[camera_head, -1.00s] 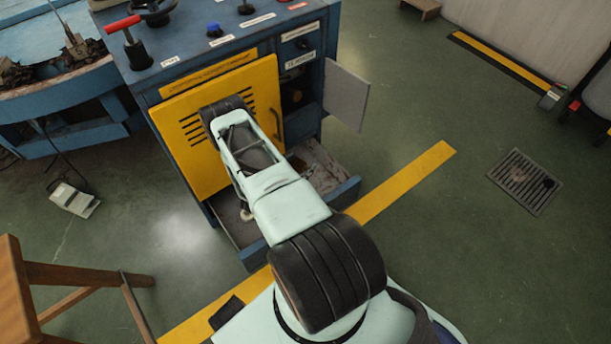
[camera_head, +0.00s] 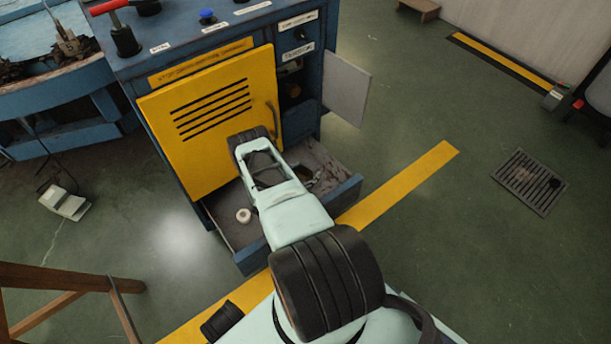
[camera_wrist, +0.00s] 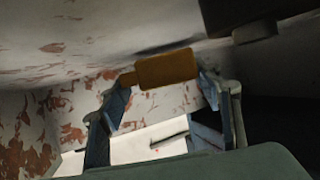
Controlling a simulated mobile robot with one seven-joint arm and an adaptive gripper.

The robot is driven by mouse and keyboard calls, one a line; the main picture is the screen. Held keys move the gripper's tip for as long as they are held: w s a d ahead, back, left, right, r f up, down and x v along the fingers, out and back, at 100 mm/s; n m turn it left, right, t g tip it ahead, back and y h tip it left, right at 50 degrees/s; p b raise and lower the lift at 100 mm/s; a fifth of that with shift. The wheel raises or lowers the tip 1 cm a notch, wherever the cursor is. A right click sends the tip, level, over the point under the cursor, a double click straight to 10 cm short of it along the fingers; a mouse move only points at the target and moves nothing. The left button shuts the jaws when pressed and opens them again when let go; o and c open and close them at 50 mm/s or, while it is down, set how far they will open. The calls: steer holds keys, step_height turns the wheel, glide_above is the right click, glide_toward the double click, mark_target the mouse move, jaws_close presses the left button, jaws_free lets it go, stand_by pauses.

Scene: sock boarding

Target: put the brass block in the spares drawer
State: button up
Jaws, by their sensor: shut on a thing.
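The brass block (camera_wrist: 167,70) shows in the wrist view as a brownish-yellow piece between the two fingertips of my gripper (camera_wrist: 168,76). My gripper is shut on it. Around it are pale walls with chipped, rusty paint, like the inside of the drawer. In the head view the open drawer (camera_head: 252,261) sticks out low from the blue cabinet. My arm reaches over the drawer, and its links hide my gripper and the block there. I cannot tell whether the block touches the drawer floor.
A yellow slotted door (camera_head: 205,150) stands just above the drawer. A small white round thing (camera_head: 243,215) lies in the drawer's left part. A grey panel (camera_head: 346,92) stands open at the right. A wooden stool (camera_head: 60,276) is at lower left.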

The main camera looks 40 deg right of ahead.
steer(key=shift+f, duration=0.35)
steer(key=o, duration=1.4)
steer(key=shift+a+r, duration=0.15)
steer(key=shift+r, duration=0.1)
steer(key=p+v, duration=0.4)
steer(key=v, duration=0.7)
steer(key=shift+s+a, duration=0.2)
steer(key=shift+a, duration=0.15)
steer(key=shift+p, duration=0.3)
